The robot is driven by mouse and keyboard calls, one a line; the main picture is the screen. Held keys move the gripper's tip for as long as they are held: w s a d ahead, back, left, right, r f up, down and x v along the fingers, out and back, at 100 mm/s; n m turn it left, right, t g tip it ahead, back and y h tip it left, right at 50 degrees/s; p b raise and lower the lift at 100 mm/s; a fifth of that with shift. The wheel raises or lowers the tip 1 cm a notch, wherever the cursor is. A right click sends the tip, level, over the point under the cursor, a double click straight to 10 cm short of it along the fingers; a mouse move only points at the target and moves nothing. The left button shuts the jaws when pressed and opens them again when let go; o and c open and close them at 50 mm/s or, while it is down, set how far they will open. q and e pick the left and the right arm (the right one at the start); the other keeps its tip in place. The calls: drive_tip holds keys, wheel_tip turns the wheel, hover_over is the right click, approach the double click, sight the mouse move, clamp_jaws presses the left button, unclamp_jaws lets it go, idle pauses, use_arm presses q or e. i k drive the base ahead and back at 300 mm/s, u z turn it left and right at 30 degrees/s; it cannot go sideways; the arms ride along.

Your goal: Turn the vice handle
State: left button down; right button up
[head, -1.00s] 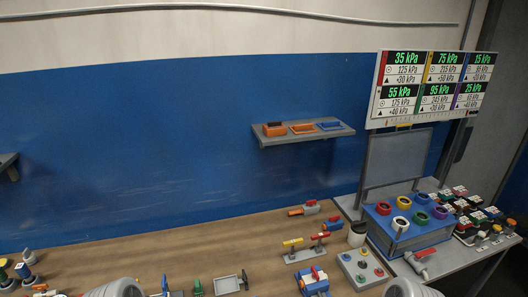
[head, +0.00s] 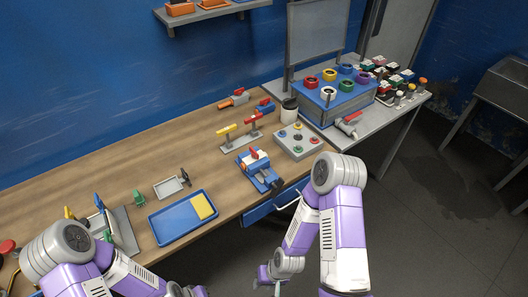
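A blue vice (head: 259,171) with white parts and a red piece on top stands at the front edge of the wooden workbench, near the middle of the head view. Its handle is too small to make out clearly. My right gripper (head: 270,275) hangs low in front of the bench, below the vice and well apart from it.
A blue tray (head: 166,224) with a yellow block (head: 202,206) lies left of the vice. A grey button box (head: 297,143) stands to its right. Valve pieces (head: 241,138) are behind it. A blue drawer (head: 259,213) with a handle is under the bench edge.

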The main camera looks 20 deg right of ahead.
sight(276, 187)
drive_tip(key=z, duration=1.9)
drive_tip(key=k, duration=0.9)
drive_tip(key=u, duration=1.15)
drive_tip(key=i, duration=0.5)
